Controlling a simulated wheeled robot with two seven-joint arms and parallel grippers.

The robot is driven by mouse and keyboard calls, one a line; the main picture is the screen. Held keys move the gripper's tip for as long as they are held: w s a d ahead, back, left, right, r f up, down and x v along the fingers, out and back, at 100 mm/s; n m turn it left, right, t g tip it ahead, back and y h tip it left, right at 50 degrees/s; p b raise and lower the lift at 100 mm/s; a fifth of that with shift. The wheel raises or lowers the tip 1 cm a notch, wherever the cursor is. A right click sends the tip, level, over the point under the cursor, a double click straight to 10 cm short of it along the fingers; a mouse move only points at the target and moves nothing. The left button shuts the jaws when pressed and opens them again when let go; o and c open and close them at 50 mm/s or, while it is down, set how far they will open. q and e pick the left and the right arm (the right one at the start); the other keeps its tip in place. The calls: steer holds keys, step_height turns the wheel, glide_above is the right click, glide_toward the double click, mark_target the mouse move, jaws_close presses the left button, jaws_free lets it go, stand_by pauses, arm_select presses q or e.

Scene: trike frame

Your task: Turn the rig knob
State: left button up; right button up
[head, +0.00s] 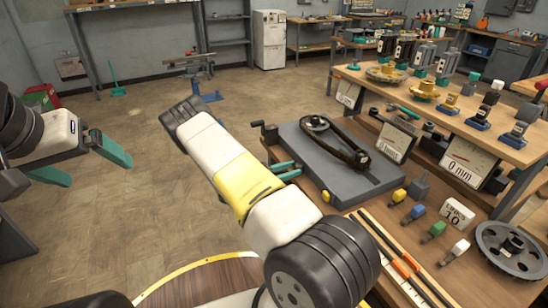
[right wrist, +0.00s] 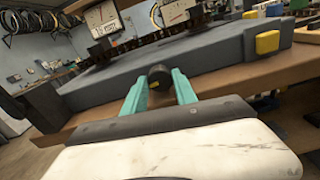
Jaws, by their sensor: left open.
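The rig is a grey slab (head: 318,155) on the wooden bench, with a chain loop and a round sprocket on top. The rig knob, a short black cylinder (right wrist: 159,76), sticks out of the slab's side in the right wrist view. In the head view my right arm hides it. My right gripper (head: 287,171) is at that side of the slab. In the right wrist view its teal fingers (right wrist: 160,82) lie either side of the knob, a knob's width apart, and appear shut on it. My left gripper (head: 88,170) is open and empty over the floor.
A black crank handle (head: 266,130) stands out at the slab's far left corner. A yellow block (right wrist: 267,42) is on the slab's side. Coloured plugs, orange-marked rods (head: 400,268) and a grey wheel (head: 512,250) lie nearer on the bench.

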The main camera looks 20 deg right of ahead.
jaws_close()
steer(key=shift+m, duration=1.8)
steer(key=o, duration=1.1)
jaws_free()
steer(key=a, duration=0.8)
steer(key=shift+s, duration=0.3)
